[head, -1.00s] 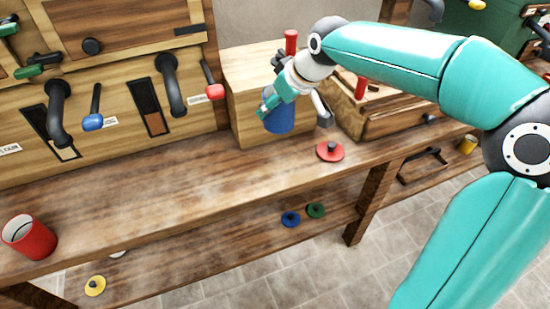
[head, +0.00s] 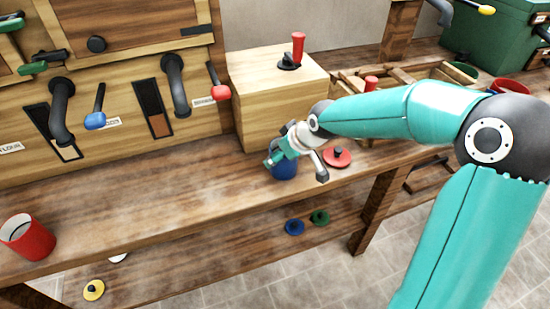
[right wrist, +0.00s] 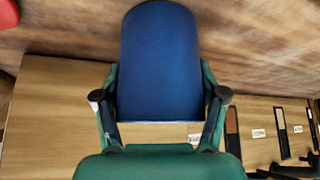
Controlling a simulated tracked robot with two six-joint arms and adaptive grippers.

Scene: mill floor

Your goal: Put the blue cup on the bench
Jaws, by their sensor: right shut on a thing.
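The blue cup (head: 285,169) is in my right gripper (head: 296,160), low at the bench top in front of the wooden box. In the right wrist view the blue cup (right wrist: 160,62) fills the space between the two fingers of the gripper (right wrist: 160,105). The gripper is shut on it. The wooden bench (head: 170,195) runs across the head view. I cannot tell whether the cup's base touches the bench top. My left gripper is not in view.
A red lid (head: 338,157) lies just right of the cup. A red cup (head: 27,238) stands at the bench's left end. A wooden box (head: 270,95) with a red-handled lever is behind. Blue (head: 294,227) and green (head: 320,217) lids lie on the lower shelf. The bench middle is clear.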

